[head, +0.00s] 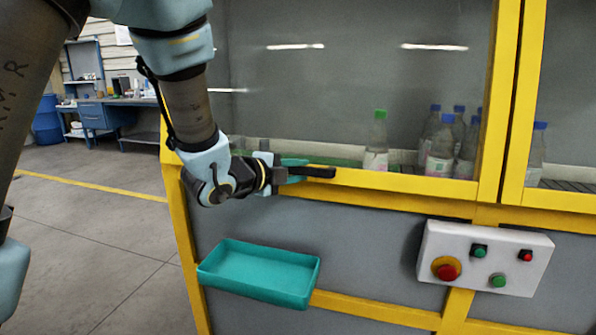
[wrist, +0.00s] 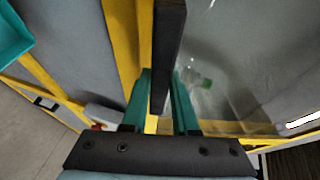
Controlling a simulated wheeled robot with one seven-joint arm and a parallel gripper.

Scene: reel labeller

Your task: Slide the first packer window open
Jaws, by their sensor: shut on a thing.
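The packer window (head: 330,85) is a clear pane in a yellow frame, filling the middle of the head view. It also shows on the right of the wrist view (wrist: 235,60). A black bar handle (head: 320,172) sticks out at its lower rail. My gripper (head: 295,171) is at this rail, toward the window's left end. In the wrist view my gripper (wrist: 162,80) has its teal fingers on both sides of the black handle (wrist: 168,50), shut on it. My arm hides the window's left edge, so I cannot tell whether the window stands open.
Bottles (head: 440,150) with green and blue caps stand behind the pane. A second yellow-framed window (head: 570,90) is at the right. Below are a teal tray (head: 258,290) and a white button box (head: 450,240). Open floor (head: 90,230) and a blue workbench (head: 105,115) lie at left.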

